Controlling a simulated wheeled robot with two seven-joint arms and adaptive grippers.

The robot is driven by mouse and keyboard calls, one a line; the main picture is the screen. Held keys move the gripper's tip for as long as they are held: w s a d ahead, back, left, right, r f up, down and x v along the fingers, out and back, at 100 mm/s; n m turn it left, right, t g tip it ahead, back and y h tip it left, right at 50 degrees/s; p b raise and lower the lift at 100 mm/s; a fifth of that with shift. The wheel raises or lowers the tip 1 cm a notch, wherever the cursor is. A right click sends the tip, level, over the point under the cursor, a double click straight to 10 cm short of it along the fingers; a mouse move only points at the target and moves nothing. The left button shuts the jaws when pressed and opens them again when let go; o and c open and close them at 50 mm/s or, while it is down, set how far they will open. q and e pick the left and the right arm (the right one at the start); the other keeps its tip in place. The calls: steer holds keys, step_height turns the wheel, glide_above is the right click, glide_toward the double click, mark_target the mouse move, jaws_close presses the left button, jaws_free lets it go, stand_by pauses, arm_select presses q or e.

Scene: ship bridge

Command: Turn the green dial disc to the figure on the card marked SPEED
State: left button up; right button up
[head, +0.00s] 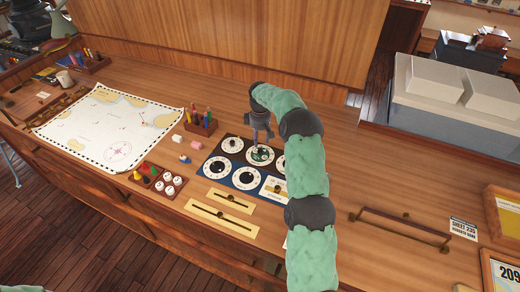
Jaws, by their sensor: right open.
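The green dial disc (261,155) sits in the upper row of a dark dial panel (232,156) on the wooden counter, between a white-ringed dial on its left and one partly hidden by my right arm. My right gripper (258,146) points down just above the green disc, jaws open. Whether it touches the disc is too small to tell. The disc's figures are unreadable here. I cannot make out a card marked SPEED. My left gripper is not in view.
A blue panel (214,178) with more dials lies nearer me, with yellow slider plates (222,215) in front. A pen block (201,123) stands behind left. A chart (110,125) covers the left counter. A counter handle (405,226) and a sheet card (463,229) lie right.

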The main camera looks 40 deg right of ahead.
mark_target(260, 151)
steer(key=shift+f, duration=3.2)
jaws_close()
